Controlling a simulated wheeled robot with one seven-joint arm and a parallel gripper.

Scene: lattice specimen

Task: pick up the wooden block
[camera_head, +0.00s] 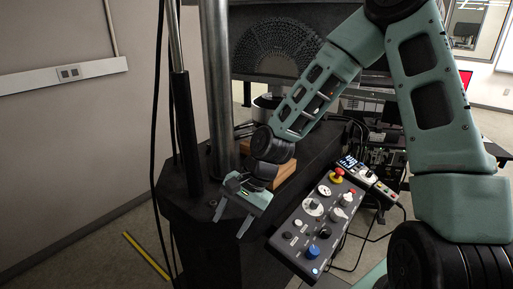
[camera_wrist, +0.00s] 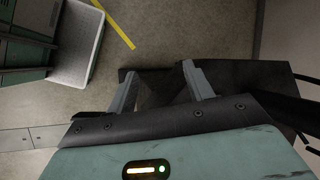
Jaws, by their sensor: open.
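The wooden block (camera_head: 285,170) is an orange-brown piece on the black machine base in the head view, behind my wrist and partly hidden by it. My gripper (camera_head: 231,219) is in front of it and to its lower left, near the front edge of the base, with the fingers pointing down. In the wrist view, my gripper (camera_wrist: 160,71) has its fingers spread, with only the dark base edge and floor around them. The fingers are empty and apart from the block. The block is not visible in the wrist view.
A control panel (camera_head: 318,220) with knobs and buttons stands right of my gripper. Metal columns (camera_head: 217,80) rise from the black base (camera_head: 205,190) on the left. A black cable hangs beside them. A yellow floor strip (camera_head: 146,256) lies at lower left; floor there is clear.

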